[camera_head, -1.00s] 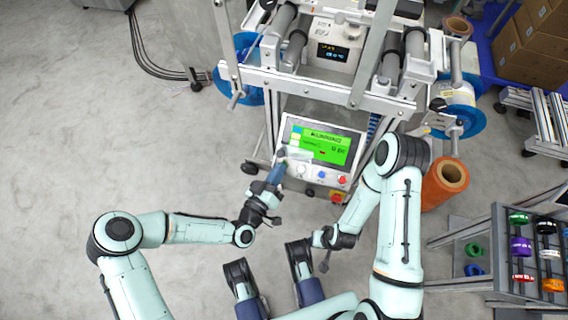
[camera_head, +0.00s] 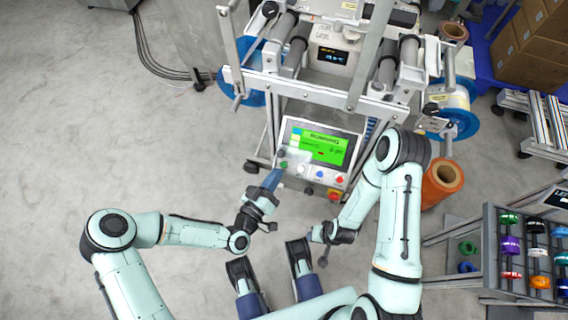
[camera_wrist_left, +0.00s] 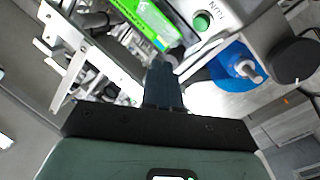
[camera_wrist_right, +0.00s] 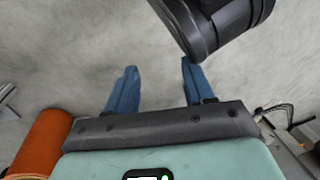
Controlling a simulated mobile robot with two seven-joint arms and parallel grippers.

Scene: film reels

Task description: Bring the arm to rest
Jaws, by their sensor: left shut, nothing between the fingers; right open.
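My left gripper (camera_head: 272,178) is shut and empty, just in front of the lower left of the machine's control panel (camera_head: 312,169). In the left wrist view its blue fingers (camera_wrist_left: 163,85) are together, close below the panel's green screen (camera_wrist_left: 143,20) and a green button marked RUN (camera_wrist_left: 202,21). I cannot tell whether the fingertips touch the panel. My right arm is bent, with its wrist low in the head view. In the right wrist view the right gripper (camera_wrist_right: 158,88) is open, its two blue fingers apart over bare floor with nothing between them.
An orange roll (camera_head: 442,184) stands on the floor right of the panel. A rack of small coloured reels (camera_head: 490,250) is at the lower right. Blue reels (camera_head: 233,88) hang on the machine frame. The floor on the left is clear.

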